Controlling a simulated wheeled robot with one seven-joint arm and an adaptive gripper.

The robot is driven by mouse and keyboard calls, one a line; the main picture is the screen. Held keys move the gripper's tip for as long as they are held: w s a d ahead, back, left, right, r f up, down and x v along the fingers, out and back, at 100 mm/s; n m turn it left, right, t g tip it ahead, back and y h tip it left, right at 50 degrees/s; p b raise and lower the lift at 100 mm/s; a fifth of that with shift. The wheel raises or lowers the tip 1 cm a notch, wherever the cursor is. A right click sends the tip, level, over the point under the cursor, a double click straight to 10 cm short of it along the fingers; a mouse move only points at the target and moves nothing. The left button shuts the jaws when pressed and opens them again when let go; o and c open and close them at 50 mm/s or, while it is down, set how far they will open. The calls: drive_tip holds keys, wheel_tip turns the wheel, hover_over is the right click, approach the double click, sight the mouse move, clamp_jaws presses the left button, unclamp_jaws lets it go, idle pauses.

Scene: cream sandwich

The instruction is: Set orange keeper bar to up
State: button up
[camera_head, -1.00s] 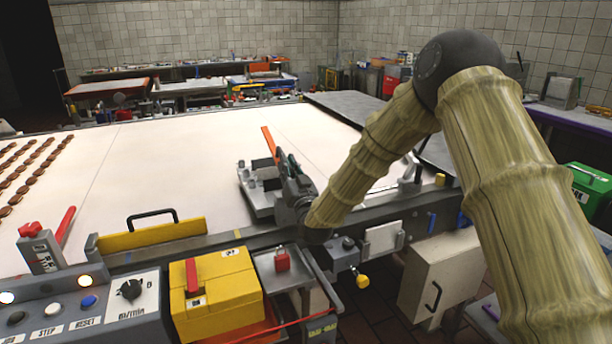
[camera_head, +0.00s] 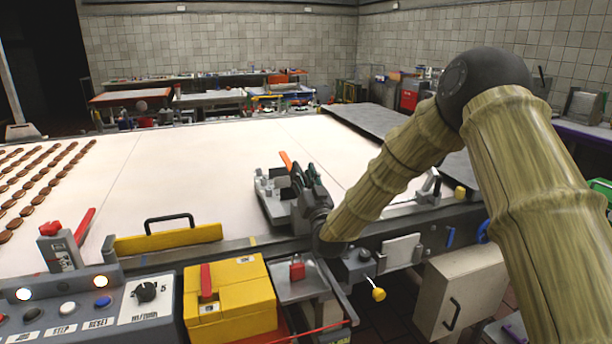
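The orange keeper bar (camera_head: 286,161) shows as a short, slanted strip above the grey metal fixture (camera_head: 266,187) on the near edge of the white belt. Its lower part is hidden behind the fixture and my gripper.
The white belt (camera_head: 215,170) carries rows of brown biscuits (camera_head: 38,187) at left. A yellow guard with a black handle (camera_head: 168,238), a yellow box (camera_head: 232,300) and a control panel (camera_head: 90,310) line the near side. My arm covers the right side.

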drive_tip(key=shift+d+f, duration=0.1)
drive_tip(key=shift+d, duration=0.2)
drive_tip(key=shift+s+d+f, duration=0.1)
drive_tip(key=shift+s, duration=0.25)
drive_tip(key=v, duration=1.1)
drive_tip(key=shift+a, duration=0.25)
drive_tip(key=shift+s, duration=0.1)
